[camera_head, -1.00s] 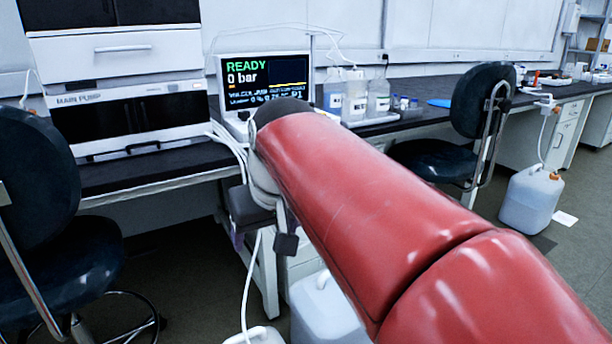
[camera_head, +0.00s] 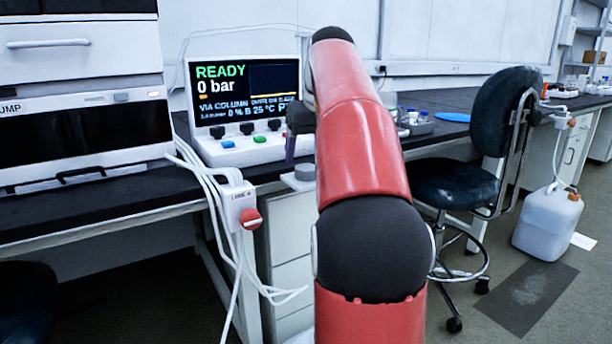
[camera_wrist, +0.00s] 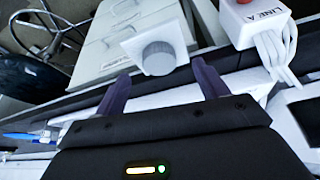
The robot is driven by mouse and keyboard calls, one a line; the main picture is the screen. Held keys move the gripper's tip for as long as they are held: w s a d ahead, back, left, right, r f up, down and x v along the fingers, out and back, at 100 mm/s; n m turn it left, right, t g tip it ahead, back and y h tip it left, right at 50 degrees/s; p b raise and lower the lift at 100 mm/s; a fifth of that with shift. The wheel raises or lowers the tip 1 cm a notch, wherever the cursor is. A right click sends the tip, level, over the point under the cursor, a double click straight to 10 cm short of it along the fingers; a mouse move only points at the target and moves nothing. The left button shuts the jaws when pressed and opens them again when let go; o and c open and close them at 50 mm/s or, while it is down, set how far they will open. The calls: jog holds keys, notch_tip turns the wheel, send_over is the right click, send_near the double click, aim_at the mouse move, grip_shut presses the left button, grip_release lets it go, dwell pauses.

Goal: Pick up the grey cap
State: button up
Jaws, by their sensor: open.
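The grey cap (camera_wrist: 158,57) is a short round knob-like piece on a white square plate (camera_wrist: 134,46) in the wrist view. In the head view the cap (camera_head: 305,171) shows at the bench's front edge, below my gripper and partly hidden by my arm. My gripper (camera_wrist: 161,71) is open and empty, with its two dark purple fingers pointing toward the cap. In the wrist view the cap lies between and just past the fingertips, apart from both. In the head view one finger (camera_head: 290,146) shows above the cap.
A white valve box with a red knob (camera_head: 250,217) and hanging cables is left of the cap. The READY screen unit (camera_head: 240,150) stands behind on the bench. White drawers (camera_head: 288,235) are below. A dark chair (camera_head: 500,110) stands right.

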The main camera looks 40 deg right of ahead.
aim_at(307, 168)
jog(key=b+x, duration=0.1)
jog(key=x, duration=0.3)
jog(key=shift+w+d+f+b, duration=0.15)
jog(key=shift+w+d+b, duration=0.05)
jog(key=shift+w+b, duration=0.1)
jog(key=c, duration=1)
jog(key=shift+c, duration=0.2)
